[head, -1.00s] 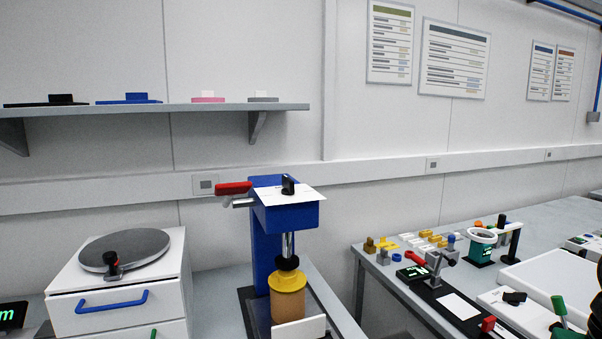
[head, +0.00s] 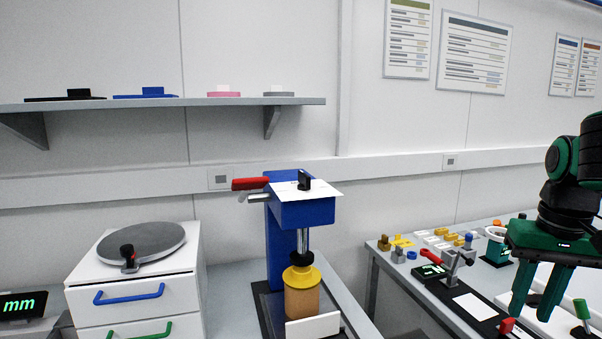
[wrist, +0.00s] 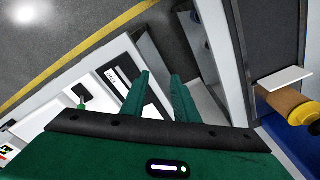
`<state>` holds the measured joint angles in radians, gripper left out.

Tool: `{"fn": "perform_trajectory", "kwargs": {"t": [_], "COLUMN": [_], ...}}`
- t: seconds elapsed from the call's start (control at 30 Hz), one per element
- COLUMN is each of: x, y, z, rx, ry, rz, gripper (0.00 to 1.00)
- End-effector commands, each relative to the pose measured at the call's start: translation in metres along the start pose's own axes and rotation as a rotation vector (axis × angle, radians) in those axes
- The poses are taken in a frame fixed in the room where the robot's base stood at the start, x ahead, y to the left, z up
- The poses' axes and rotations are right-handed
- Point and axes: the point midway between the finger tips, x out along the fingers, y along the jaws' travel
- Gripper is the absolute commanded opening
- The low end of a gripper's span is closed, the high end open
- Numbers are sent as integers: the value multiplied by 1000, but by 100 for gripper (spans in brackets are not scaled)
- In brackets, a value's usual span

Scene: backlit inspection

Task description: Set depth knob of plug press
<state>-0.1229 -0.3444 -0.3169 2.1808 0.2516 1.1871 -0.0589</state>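The blue plug press (head: 303,212) stands on the bench in the middle of the head view. Its black depth knob (head: 304,180) sits upright on a white plate on top of the press. A red-handled lever (head: 251,184) sticks out to the left. Below the ram are a yellow flanged plug (head: 302,279) and a tan cylinder (head: 302,301), which also shows at the right in the wrist view (wrist: 282,104). My gripper (head: 530,307) is at the right of the head view, pointing down, its green fingers apart and empty. It is well away from the knob.
A white cabinet with a round grey turntable (head: 141,243) and drawers stands left of the press. A wall shelf (head: 170,104) with flat coloured pieces is above. The right bench holds small blocks, a red-handled clamp (head: 431,257) and fixtures near my gripper.

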Motion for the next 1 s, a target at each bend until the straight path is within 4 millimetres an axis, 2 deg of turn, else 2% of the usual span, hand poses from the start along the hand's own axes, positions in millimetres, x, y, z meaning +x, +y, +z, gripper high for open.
{"fn": "perform_trajectory", "kwargs": {"t": [0.03,0.2,0.3,0.47,0.5,0.63,0.73,0.8,0.9,1.0], "x": [-17,-69,-100,-149,-162,-200,-228,-244,-260,-269], "y": [-19,-85,-130,-212,-235,-303,-350,-375,-401,-415], "z": [-22,-74,-96,-115,-116,-113,-99,-86,-70,-60], "rx": [-41,-156,-222,-335,-367,-456,-523,-560,-599,-622], "ry": [17,65,96,148,161,206,241,260,281,292], "rz": [-4,-19,-30,-52,-59,-81,-97,-107,-119,-126], "gripper": [27,27,27,27,27,27,27,27,27,27]}}
